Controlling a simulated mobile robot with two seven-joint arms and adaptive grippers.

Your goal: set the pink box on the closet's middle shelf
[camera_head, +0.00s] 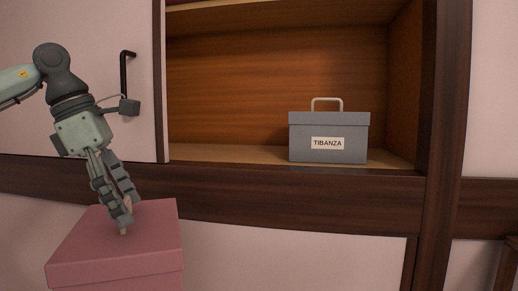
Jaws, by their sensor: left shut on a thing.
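The pink box (150,258) is at the lower left of the head view, in front of the closet and below its shelf; its lower part is cut off by the frame edge. My left gripper (124,222) points down at the box's lid and is shut on the small light-coloured handle (127,206) on top. The closet's shelf (230,153) shows behind a wide opening, with bare room on its left part. My right gripper is not in view.
A grey box (300,140) labelled TIBANZA, with a pale handle, stands on the right part of the shelf. A pale door panel (80,25) with a black handle (124,70) covers the left side. A dark post (447,120) bounds the opening on the right.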

